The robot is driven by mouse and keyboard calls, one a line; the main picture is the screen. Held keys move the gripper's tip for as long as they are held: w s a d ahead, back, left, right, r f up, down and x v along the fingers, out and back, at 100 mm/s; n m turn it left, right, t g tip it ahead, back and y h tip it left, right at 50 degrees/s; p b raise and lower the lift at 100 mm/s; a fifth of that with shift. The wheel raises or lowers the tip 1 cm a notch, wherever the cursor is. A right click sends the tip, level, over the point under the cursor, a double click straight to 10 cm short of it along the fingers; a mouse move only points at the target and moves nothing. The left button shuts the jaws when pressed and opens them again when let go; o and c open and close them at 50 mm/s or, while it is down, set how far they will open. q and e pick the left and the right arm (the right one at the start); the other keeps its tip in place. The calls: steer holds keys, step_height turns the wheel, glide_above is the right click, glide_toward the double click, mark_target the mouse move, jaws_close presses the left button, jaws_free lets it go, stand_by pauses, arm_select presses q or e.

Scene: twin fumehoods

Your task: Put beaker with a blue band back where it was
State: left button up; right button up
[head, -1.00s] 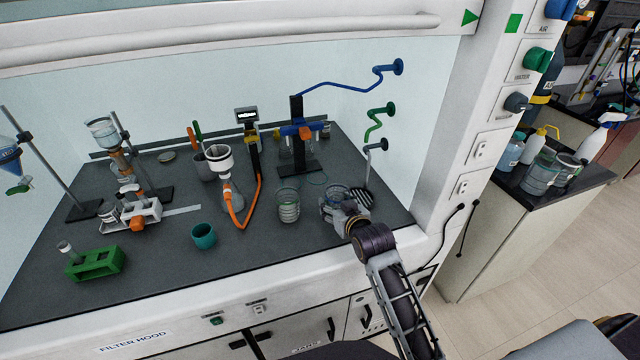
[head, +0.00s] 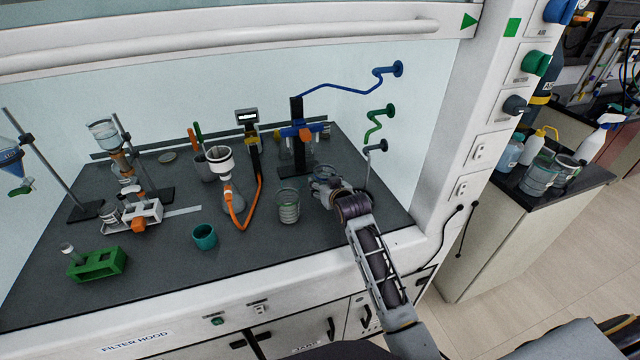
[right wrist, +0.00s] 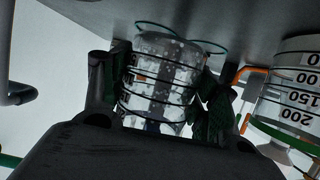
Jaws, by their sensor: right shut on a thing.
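My right gripper (head: 326,183) is over the right part of the fumehood worktop. In the right wrist view its two fingers (right wrist: 160,100) are closed around a clear glass beaker (right wrist: 160,75) with dark lines around it. The beaker is mostly hidden by the gripper in the head view (head: 324,171). A dark bluish patch shows low on its wall, but I cannot clearly make out a blue band. I cannot tell whether its base touches the worktop. My left gripper is out of view.
Another glass beaker (head: 288,206) stands just left of the gripper. A stand with a blue clamp (head: 297,132) is behind. A flask with an orange hose (head: 229,195), a teal cup (head: 204,237) and a green rack (head: 97,263) are farther left. The front right worktop is clear.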

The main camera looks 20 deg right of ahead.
mark_target(320, 175)
steer(key=shift+w, duration=2.35)
steer(key=shift+f+p, duration=0.3)
steer(key=shift+f, duration=1.4)
steer(key=shift+f, duration=0.15)
steer(key=o, duration=1.1)
steer(key=shift+s, duration=0.1)
steer(key=shift+v, duration=6)
